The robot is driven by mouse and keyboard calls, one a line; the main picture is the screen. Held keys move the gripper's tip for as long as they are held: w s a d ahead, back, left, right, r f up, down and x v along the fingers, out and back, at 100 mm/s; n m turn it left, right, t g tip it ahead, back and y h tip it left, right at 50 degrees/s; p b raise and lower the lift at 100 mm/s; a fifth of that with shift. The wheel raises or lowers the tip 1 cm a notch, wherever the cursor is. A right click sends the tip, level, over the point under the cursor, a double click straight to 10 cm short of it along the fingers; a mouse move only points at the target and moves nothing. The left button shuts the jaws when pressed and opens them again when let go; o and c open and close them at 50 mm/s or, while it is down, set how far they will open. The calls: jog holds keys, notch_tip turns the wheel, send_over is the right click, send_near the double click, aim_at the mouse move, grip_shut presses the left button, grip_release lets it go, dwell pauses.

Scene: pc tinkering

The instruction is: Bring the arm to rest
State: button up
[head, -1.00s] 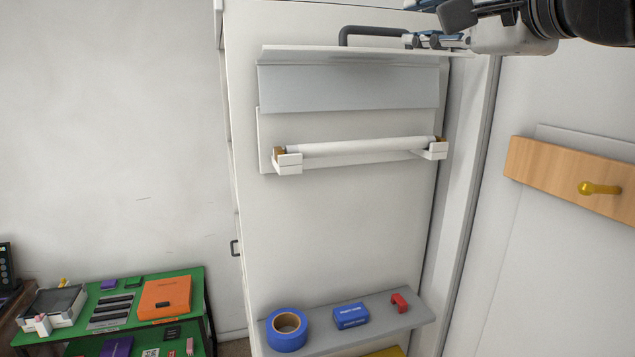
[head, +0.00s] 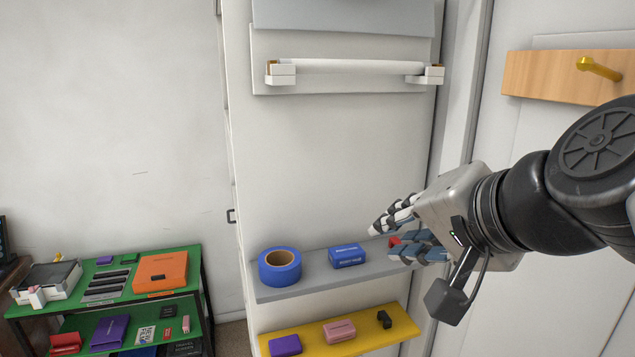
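My gripper (head: 392,238) is at the right of the head view, on the end of my black and grey arm. It points left, in front of the right end of the grey shelf (head: 318,282).
The grey shelf also holds a blue tape roll (head: 280,266) and a blue box (head: 346,255). A yellow shelf (head: 300,340) with small items is below. A wooden board (head: 540,78) with a brass peg is upper right. A green table (head: 130,277) stands left.

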jog(key=s+d+f+n+g+h+b, duration=0.1)
jog(key=s+f+b, duration=0.3)
jog(key=f, duration=0.8)
jog(key=s+d+f+n+g+h+b, duration=0.1)
jog(key=s+f+n+g+b, duration=0.2)
jog(key=s+f, duration=0.4)
jog(key=s+d+f+n+g+h+b, duration=0.1)
jog(key=s+f+n+b, duration=0.3)
jog(key=f, duration=1.5)
jog(key=shift+s+d+f+g+h+b, duration=0.15)
jog(key=shift+s+d+g+h+b, duration=0.35)
jog(key=shift+b, duration=0.55)
jog(key=shift+s, duration=0.15)
